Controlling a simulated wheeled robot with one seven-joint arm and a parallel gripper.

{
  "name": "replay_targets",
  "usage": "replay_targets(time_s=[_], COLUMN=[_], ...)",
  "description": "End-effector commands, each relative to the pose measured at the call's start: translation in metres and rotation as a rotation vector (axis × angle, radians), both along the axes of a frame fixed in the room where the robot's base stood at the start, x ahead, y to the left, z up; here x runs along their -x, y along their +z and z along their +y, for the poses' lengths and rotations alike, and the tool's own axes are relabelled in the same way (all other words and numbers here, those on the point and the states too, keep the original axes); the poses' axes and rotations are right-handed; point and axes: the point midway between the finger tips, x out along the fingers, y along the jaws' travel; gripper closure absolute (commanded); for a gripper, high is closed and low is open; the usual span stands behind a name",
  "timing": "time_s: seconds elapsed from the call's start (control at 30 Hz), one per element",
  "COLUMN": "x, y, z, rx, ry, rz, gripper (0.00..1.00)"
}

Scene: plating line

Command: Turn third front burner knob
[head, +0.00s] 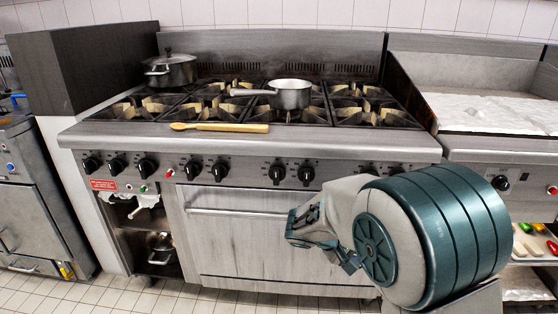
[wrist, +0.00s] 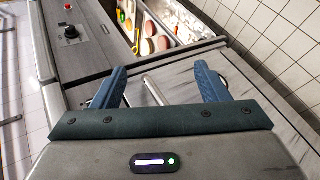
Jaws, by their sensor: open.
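A row of black burner knobs runs along the front panel of the steel range (head: 240,146) in the head view. The third knob from the left (head: 147,167) stands beside a red and a green indicator and looks unobstructed. My gripper (head: 291,226) is low in front of the oven door, right of that knob and below the panel, touching no knob. The wrist view shows its two blue fingers (wrist: 156,82) spread apart with nothing held between them. That burner knob is not recognisable in the wrist view.
A saucepan (head: 289,94), a lidded pot (head: 170,70) and a wooden spoon (head: 220,127) rest on the range. The oven handle (head: 235,212) projects at the front.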

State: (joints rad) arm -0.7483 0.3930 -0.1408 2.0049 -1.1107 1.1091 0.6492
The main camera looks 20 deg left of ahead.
Motion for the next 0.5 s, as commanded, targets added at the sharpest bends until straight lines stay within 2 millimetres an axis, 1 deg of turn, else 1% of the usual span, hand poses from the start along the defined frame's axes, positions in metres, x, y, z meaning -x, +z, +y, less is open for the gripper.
replay_targets(time_s=[0.03,0.07,0.1,0.13,0.17,0.2,0.27,0.3,0.4,0.5], x=[-0.013,-0.02,-0.027,-0.032,-0.035,-0.038,-0.038,-0.036,-0.028,-0.02], y=[0.017,0.021,0.027,0.032,0.036,0.04,0.045,0.047,0.051,0.051], z=[0.034,0.053,0.08,0.1,0.121,0.148,0.187,0.211,0.259,0.29], rx=[0.057,0.087,0.125,0.149,0.169,0.195,0.221,0.233,0.253,0.259], ry=[0.084,0.131,0.198,0.247,0.298,0.361,0.455,0.512,0.627,0.704], rz=[-0.048,-0.084,-0.135,-0.174,-0.212,-0.262,-0.333,-0.376,-0.462,-0.515], gripper=[0.32,0.32,0.32,0.32,0.32,0.32,0.32,0.32,0.32,0.32])
